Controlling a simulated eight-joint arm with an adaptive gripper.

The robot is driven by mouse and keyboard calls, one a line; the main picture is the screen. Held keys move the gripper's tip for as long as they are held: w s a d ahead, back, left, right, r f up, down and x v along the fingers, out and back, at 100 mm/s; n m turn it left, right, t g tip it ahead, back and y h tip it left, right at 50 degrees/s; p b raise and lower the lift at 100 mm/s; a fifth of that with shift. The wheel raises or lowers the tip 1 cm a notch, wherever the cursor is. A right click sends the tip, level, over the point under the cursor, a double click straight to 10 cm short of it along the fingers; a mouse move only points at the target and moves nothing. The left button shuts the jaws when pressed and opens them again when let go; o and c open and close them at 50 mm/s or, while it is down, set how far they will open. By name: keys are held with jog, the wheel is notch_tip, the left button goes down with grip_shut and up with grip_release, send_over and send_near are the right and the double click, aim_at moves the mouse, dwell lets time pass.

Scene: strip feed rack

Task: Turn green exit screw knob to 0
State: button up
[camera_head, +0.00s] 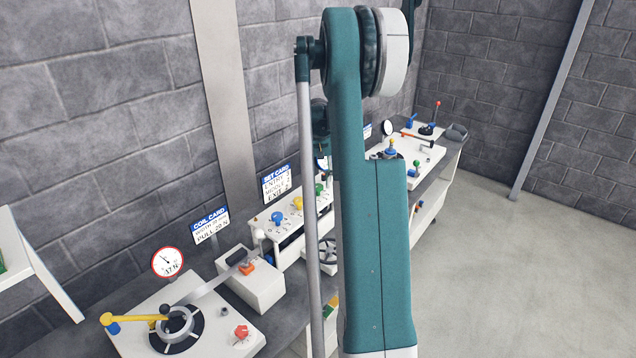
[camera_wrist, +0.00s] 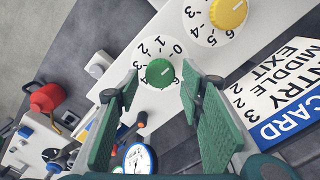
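The green knob (camera_wrist: 159,72) sits on a round white dial in the wrist view, with 0 up and to its right. A pale mark shows on the knob's right half; I cannot surely read its number. The green knob also shows in the head view (camera_head: 319,189), at the right end of the knob row, beside my arm. My gripper (camera_wrist: 158,84) is open, its two green pads on either side of the knob in the picture. I see no clear contact. In the head view my gripper is mostly hidden behind my arm.
The yellow knob (camera_wrist: 228,12) is beside the green one; the blue knob (camera_head: 277,218) is farther left. A set card (camera_wrist: 285,95) stands behind the knobs.

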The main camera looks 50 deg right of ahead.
aim_at(317, 185)
notch_tip(317, 185, up, 12)
dwell(1.0)
jog(key=shift+a, duration=0.1)
dwell(0.5)
jog(key=s+a+r+n+t+b, duration=0.1)
jog(key=a+r, duration=0.1)
jog(key=a, duration=1)
jog(key=s+a+r+n+t+h+b, duration=0.1)
jog(key=a+r+n, duration=0.15)
jog(key=a, duration=0.95)
jog(key=s+a+r+n+t+b, duration=0.1)
jog(key=a+r, duration=0.2)
jog(key=a, duration=0.9)
jog(key=s+a+f+n+t+b, duration=0.1)
jog(key=s+a+f, duration=0.2)
jog(key=s+a, duration=0.3)
jog(key=s+a+f+n+t+b, duration=0.1)
jog(key=s+a+f, duration=0.3)
jog(key=a, duration=0.7)
jog(key=s+a+f+n+t+y+b, duration=0.1)
jog(key=s+a+f, duration=0.3)
jog(key=s+a, duration=0.4)
jog(key=shift+s+a+n+t, duration=0.35)
jog(key=shift+a+n+t, duration=0.3)
jog(key=shift+n, duration=0.2)
